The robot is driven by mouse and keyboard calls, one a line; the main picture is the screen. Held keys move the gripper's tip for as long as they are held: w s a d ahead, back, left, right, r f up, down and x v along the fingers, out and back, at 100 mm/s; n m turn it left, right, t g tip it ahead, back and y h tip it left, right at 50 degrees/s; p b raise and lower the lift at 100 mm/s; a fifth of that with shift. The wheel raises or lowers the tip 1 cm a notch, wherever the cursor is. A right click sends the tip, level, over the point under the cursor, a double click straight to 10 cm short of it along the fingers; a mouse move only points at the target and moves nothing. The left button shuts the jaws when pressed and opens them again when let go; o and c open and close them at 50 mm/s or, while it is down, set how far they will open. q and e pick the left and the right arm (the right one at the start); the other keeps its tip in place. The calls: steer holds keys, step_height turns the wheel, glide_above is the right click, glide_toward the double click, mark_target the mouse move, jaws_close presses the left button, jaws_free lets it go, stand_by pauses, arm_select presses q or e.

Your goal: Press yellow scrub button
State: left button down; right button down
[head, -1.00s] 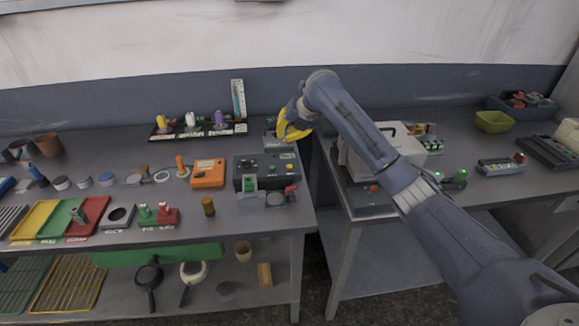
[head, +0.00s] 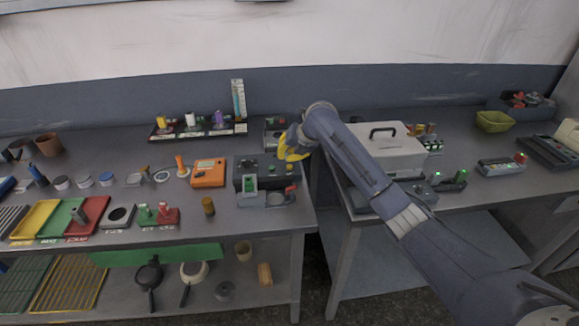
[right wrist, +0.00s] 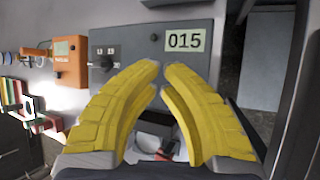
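My right gripper (head: 291,149) has yellow fingers and hangs over the back right edge of the dark control box (head: 242,177). In the right wrist view, the two fingertips (right wrist: 162,68) come close together with nothing seen between them. My left gripper is not in view.
An orange device (head: 208,173) stands left of the control box. A smaller box (head: 273,134) sits behind it, beside a rack of spools (head: 190,131). A gap separates this table from the right one, which bears a light case (head: 385,150).

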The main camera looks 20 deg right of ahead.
steer(key=shift+f, duration=0.2)
stand_by(1.5)
steer(key=shift+f, duration=0.3)
steer(key=shift+f, duration=0.6)
stand_by(0.8)
steer(key=shift+r, duration=1)
steer(key=shift+r, duration=0.15)
steer(key=shift+r, duration=2.35)
steer(key=shift+d, duration=0.1)
